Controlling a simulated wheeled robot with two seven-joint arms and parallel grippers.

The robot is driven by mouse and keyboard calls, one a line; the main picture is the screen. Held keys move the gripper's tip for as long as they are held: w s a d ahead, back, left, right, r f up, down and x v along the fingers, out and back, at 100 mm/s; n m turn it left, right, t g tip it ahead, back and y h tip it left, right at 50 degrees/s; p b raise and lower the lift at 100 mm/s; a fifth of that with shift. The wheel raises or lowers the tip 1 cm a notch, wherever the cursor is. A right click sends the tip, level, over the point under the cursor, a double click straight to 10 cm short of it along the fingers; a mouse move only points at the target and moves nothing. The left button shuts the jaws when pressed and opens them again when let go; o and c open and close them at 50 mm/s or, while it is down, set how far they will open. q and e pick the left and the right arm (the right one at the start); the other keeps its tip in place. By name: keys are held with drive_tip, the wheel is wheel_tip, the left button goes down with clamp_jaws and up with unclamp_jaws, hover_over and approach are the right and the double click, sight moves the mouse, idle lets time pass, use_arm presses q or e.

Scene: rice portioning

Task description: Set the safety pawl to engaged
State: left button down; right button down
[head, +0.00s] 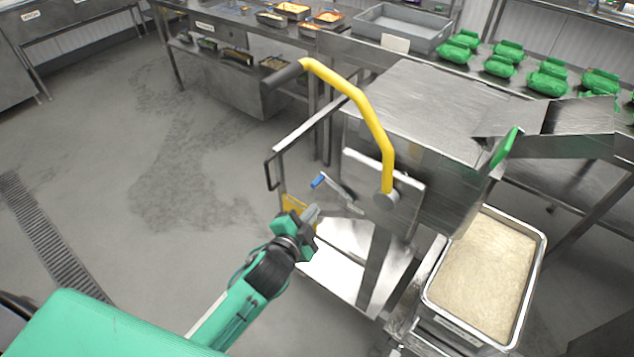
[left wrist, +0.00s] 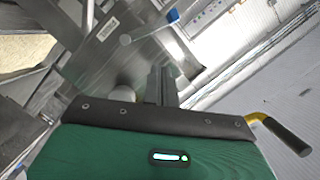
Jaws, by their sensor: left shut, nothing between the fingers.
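A small metal lever with a blue tip (head: 318,181), which looks like the safety pawl, sits on the side of the steel machine (head: 415,100). It slants from the blue tip at upper left down to the right. The blue tip also shows at the top of the left wrist view (left wrist: 172,15). My left gripper (head: 311,213) is shut and empty, just below the blue tip and apart from it as far as I can see. Its fingers show in the left wrist view (left wrist: 162,85). I cannot read whether the pawl is engaged. My right gripper is not in view.
A large yellow handle (head: 375,122) with a dark grip arches over the pawl's side of the machine. A steel bin of rice (head: 530,290) stands at lower right. Green packs (head: 500,66) lie on the back table. The floor at left is clear.

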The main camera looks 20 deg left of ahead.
use_arm(q)
drive_tip(key=shift+r, duration=0.75)
drive_tip(key=shift+w, duration=0.1)
drive_tip(key=w+a+f+p, duration=0.1)
drive_tip(key=w+f+p, duration=0.3)
drive_tip(key=w, duration=0.6)
drive_tip(key=shift+w+a, duration=0.2)
drive_tip(key=shift+w, duration=0.1)
